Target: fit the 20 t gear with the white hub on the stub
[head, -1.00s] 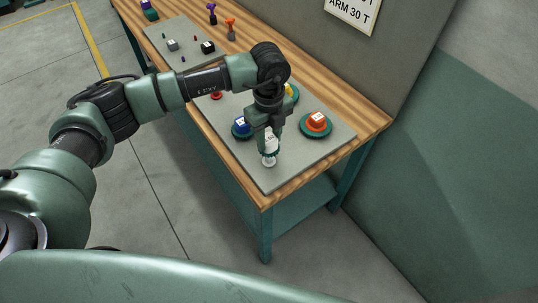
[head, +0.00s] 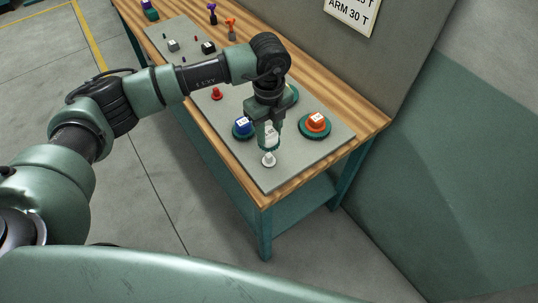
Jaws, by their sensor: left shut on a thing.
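My left gripper (head: 269,142) is shut on a white block with a label (head: 270,132), which looks like the white hub of the 20 t gear. The fingers hide much of it, and its toothed disc cannot be made out clearly. Just below the gripper, a small white post on a round foot (head: 268,160), which looks like the stub, stands on the grey mat (head: 290,172) near its front corner. The held piece appears above the post; any gap is too small to judge. My right gripper is not in view.
A gear with a blue hub (head: 243,126) lies left of the gripper and one with an orange hub (head: 315,123) lies right. Another gear is partly hidden behind the gripper. A red post (head: 216,94) stands farther back. The wooden table edge (head: 268,199) is close in front.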

